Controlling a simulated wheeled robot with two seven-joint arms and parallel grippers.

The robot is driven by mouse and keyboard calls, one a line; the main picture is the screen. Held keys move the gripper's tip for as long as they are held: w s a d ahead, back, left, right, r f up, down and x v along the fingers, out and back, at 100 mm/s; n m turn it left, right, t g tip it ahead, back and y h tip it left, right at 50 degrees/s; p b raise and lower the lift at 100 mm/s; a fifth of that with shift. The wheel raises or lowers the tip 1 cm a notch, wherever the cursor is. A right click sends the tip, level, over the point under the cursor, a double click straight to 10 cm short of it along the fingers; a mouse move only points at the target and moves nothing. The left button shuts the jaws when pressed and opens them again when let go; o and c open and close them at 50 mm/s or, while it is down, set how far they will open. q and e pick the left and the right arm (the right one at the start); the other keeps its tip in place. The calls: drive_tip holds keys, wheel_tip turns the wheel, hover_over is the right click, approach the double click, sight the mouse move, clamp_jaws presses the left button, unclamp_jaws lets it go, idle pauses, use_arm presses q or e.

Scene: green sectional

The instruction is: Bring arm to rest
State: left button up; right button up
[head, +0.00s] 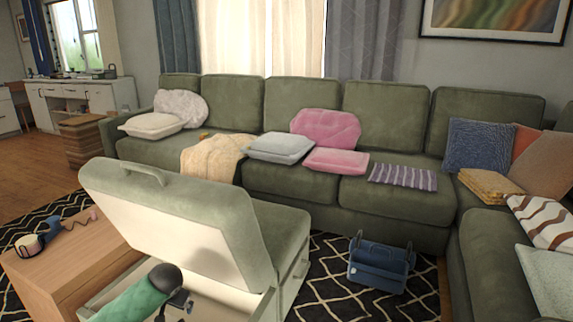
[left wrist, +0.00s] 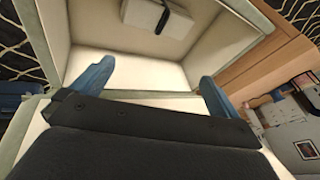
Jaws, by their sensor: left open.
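My left gripper (left wrist: 156,72) shows in the left wrist view with its two blue fingers wide apart. Nothing shows between them. Beyond the fingers is the cream-lined inside of the green storage seat (left wrist: 190,50). In the head view this storage seat stands in front with its cushioned lid (head: 180,215) raised. The left fingers cannot be made out there. My right gripper is in neither view.
A wooden table (head: 75,250) stands close on the left. A blue caddy (head: 380,265) sits on the patterned rug (head: 335,290). The green sectional (head: 390,210) runs along the back and right with pillows and folded cloths. Some rug around the caddy is clear.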

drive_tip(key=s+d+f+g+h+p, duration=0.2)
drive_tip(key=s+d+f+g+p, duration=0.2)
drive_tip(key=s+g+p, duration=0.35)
use_arm(q)
drive_tip(key=s+d+r+m+t+h+p, duration=0.2)
drive_tip(key=s+d+r+m+h+p, duration=0.15)
drive_tip(key=s+d+r, duration=1.3)
drive_tip(key=s+d+n+g+p, duration=0.1)
drive_tip(key=s+p, duration=0.5)
drive_tip(key=s, duration=0.7)
drive_tip(key=s+d+n+g+h+p, duration=0.1)
drive_tip(key=s+d+n+g+p, duration=0.1)
drive_tip(key=s+p, duration=0.5)
drive_tip(key=s+d+g, duration=0.1)
drive_tip(key=s+d, duration=0.1)
drive_tip(key=s, duration=0.4)
drive_tip(key=shift+s+f, duration=0.25)
drive_tip(key=shift+f, duration=0.15)
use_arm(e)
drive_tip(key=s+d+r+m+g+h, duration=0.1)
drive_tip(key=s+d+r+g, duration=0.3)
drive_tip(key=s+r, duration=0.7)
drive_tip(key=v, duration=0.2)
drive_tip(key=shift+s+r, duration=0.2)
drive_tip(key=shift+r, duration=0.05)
use_arm(q)
drive_tip(key=shift+n, duration=0.35)
